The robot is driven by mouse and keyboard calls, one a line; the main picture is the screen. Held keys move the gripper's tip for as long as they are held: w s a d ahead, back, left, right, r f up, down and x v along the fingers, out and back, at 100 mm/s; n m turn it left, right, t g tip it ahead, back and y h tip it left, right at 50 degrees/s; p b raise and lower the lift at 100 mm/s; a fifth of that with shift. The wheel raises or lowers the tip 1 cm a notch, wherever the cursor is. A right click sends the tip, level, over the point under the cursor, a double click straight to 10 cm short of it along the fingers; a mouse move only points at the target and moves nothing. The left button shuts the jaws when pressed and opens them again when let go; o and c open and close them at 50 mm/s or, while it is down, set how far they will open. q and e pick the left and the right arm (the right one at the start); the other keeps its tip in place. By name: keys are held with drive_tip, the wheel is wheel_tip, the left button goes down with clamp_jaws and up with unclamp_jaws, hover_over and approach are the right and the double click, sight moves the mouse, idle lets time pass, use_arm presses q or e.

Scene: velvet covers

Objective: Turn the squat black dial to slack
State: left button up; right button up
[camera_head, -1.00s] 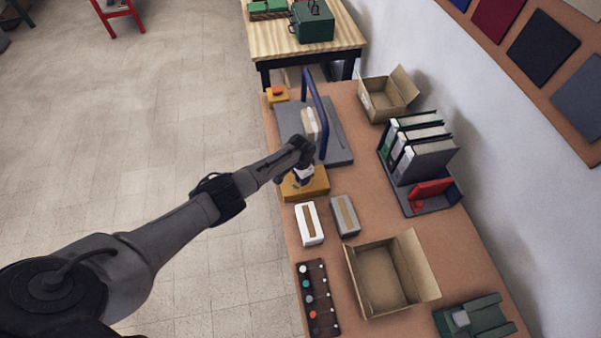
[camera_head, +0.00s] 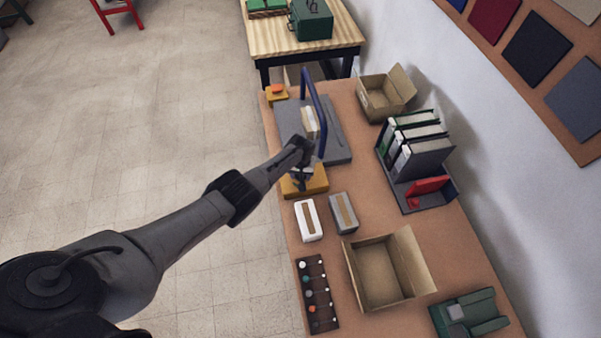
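My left gripper (camera_head: 300,180) is at the end of the arm that comes in from the left. It points down over a yellow box (camera_head: 318,187) on the table. Dark shapes show at the fingertips on top of this box. I cannot tell the squat black dial apart from the gripper there, and any marking for slack is hidden or too small to read. I cannot tell whether the fingers are open or shut, or whether they touch anything. My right gripper is not in view.
Behind the yellow box stands a grey press-like base (camera_head: 338,150) with a blue bar (camera_head: 316,108). In front lie a white block (camera_head: 301,222) and a grey block (camera_head: 352,222). An open carton (camera_head: 430,283) and a binder rack (camera_head: 437,200) stand to the right.

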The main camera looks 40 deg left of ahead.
use_arm(q)
drive_tip(key=shift+w+r+n, duration=0.1)
drive_tip(key=shift+n, duration=0.7)
drive_tip(key=o, duration=0.9)
drive_tip(key=shift+o, duration=0.2)
drive_tip(key=shift+r+p, duration=0.4)
drive_tip(key=shift+p, duration=0.05)
wheel_tip(320, 180, up, 13)
drive_tip(key=p, duration=0.5)
